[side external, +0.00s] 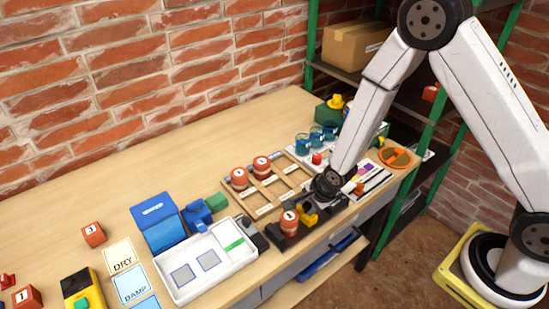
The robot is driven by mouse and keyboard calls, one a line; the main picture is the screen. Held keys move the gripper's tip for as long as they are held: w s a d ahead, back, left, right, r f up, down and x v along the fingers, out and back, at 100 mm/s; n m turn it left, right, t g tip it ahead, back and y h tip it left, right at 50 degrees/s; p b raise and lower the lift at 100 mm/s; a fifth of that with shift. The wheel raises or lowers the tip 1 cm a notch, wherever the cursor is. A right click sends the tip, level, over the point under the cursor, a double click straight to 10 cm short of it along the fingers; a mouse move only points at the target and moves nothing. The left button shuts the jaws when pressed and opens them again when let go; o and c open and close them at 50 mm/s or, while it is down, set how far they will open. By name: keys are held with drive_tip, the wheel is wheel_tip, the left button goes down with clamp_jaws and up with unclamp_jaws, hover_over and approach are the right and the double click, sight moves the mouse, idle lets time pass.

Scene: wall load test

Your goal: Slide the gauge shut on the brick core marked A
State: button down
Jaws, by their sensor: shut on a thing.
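A red-brown brick core (289,222) with a white label sits upright in the dark gauge (277,240) near the table's front edge. The letter on its label is too small to read. The gauge's yellow sliding part (307,215) is just right of this core; I cannot tell whether they touch. My gripper (314,204) is at the yellow part, apparently shut on it, and the arm hides part of the gauge's right end. Two similar cores, one at left (239,179) and one at right (262,166), stand in a wooden rack behind; their letters are unreadable too.
The wooden rack (229,193) lies close behind the gauge. A white tray (184,291) and a blue box (159,225) are to the left. Blue cups (302,142) and an orange ring (395,157) are to the right. The table's back left is clear.

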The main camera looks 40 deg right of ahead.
sight(300, 211)
drive_tip(key=shift+w+a+r, duration=0.1)
drive_tip(key=shift+w+a, duration=0.05)
drive_tip(key=shift+a, duration=1.55)
drive_tip(key=shift+c, duration=2.2)
unclamp_jaws()
drive_tip(key=shift+s, duration=0.25)
drive_tip(key=shift+d+r+n, duration=0.25)
drive_tip(key=shift+r+n, duration=0.15)
drive_tip(key=shift+r, duration=0.05)
drive_tip(key=s+d+r+n+g, duration=0.1)
drive_tip(key=s+d+r+n, duration=0.3)
drive_tip(key=r+n, duration=0.3)
drive_tip(key=s+d+r+n+g, duration=0.1)
drive_tip(key=s+d+r+n, duration=0.3)
drive_tip(key=s+r+n, duration=0.3)
drive_tip(key=r+n, duration=0.1)
drive_tip(key=n, duration=0.2)
drive_tip(key=shift+s+d+h, duration=0.25)
drive_tip(key=shift+d+h, duration=0.1)
drive_tip(key=shift+h, duration=0.05)
